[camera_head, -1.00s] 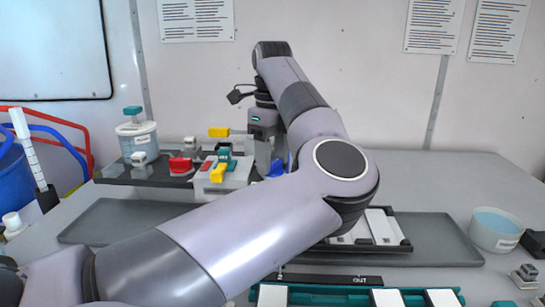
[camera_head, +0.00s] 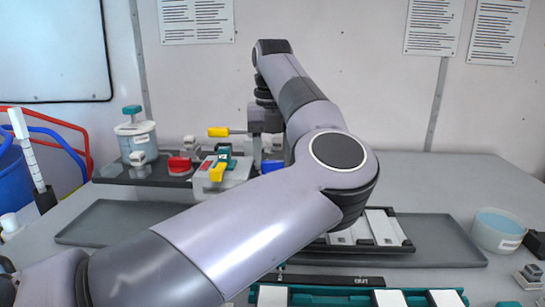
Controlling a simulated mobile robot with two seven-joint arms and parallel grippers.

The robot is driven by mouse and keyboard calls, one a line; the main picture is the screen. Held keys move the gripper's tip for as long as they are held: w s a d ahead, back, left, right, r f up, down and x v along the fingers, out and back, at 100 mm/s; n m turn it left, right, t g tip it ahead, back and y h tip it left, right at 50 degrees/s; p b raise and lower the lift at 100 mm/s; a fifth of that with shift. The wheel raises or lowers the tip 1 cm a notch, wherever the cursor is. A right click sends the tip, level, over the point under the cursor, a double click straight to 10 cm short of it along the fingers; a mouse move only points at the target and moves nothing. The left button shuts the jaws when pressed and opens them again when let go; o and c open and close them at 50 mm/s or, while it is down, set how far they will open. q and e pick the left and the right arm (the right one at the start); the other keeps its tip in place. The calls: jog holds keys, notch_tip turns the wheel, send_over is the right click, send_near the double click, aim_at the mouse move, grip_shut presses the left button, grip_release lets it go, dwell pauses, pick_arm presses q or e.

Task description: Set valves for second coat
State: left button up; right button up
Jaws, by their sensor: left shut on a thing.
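The valve manifold (camera_head: 238,175) stands on a dark tray at the back, left of centre. A red handle (camera_head: 179,164), a yellow handle (camera_head: 217,172) and a teal handle (camera_head: 224,154) show on its front side. Another yellow handle (camera_head: 218,132) sits higher, on a thin horizontal rod. My left gripper (camera_head: 265,155) points down at the manifold's right end, shut on what looks like the blue handle (camera_head: 272,166). Its fingertips are partly hidden, so the exact contact is unclear. My right gripper is out of view.
A clear tank with a teal cap (camera_head: 142,145) stands left of the manifold. A grey tray (camera_head: 435,238) lies across the middle, partly behind my left arm. A tub of bluish liquid (camera_head: 497,230) stands at right. Teal-edged rack (camera_head: 335,296) is at the front. The back right table is clear.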

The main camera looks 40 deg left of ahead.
pick_arm(q)
jog(key=shift+m, duration=0.5)
jog(key=o, duration=1)
jog(key=shift+o, duration=0.2)
